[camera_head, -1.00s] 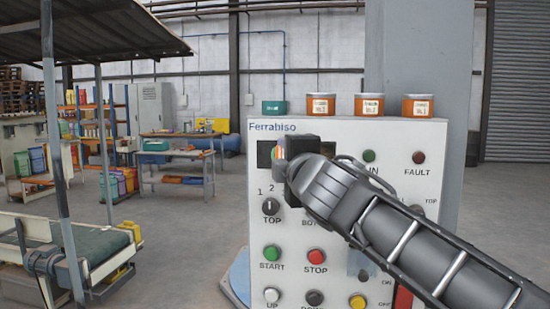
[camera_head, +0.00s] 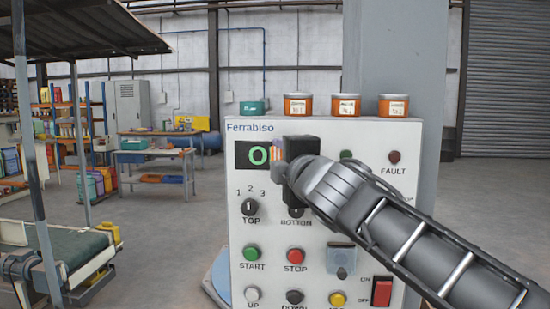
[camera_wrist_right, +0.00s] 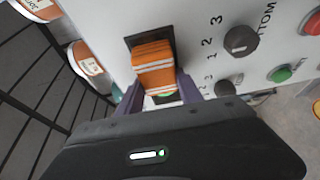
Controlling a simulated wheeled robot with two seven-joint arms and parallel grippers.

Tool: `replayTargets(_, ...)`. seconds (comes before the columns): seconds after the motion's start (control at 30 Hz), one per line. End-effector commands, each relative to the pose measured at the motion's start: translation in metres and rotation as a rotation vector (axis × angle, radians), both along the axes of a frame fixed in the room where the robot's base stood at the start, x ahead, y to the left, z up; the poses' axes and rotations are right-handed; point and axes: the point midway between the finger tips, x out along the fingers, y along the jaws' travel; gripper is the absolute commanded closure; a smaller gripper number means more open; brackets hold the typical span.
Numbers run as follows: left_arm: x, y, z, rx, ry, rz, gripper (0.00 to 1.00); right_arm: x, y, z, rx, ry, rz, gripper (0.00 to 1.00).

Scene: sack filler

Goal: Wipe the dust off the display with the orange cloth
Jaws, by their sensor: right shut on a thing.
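The dark display (camera_head: 242,156) is at the upper left of the white control panel. A green "0" shows on its left part, and its right part is hidden behind my gripper. My right gripper (camera_head: 277,158) is in front of the display's right side. In the wrist view its purple fingers (camera_wrist_right: 160,92) are shut on the folded, striped orange cloth (camera_wrist_right: 153,65). The cloth covers most of the display (camera_wrist_right: 131,42) there and seems to lie against it; I cannot tell if it touches. Dust is too small to make out. My left gripper is out of view.
Knobs and buttons, such as the TOP knob (camera_head: 250,206) and green START button (camera_head: 251,252), stick out below the display. Several tins, one orange tin (camera_head: 298,105) among them, stand along the panel's top. A conveyor (camera_head: 70,250) is at the left.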

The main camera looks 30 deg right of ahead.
Motion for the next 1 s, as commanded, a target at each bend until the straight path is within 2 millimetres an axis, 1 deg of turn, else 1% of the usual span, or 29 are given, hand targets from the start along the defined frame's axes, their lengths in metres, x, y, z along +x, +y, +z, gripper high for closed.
replayTargets(0.27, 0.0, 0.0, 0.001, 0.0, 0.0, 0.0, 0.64, -0.001, -0.004, -0.001, 0.001, 0.003, -0.006, 0.89)
replayTargets(0.7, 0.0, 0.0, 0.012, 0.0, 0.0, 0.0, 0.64, -0.021, -0.027, 0.0, 0.001, 0.002, -0.005, 0.89)
replayTargets(1.0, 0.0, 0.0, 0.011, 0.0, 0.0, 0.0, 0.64, -0.021, -0.027, -0.001, 0.001, 0.002, -0.003, 0.89)
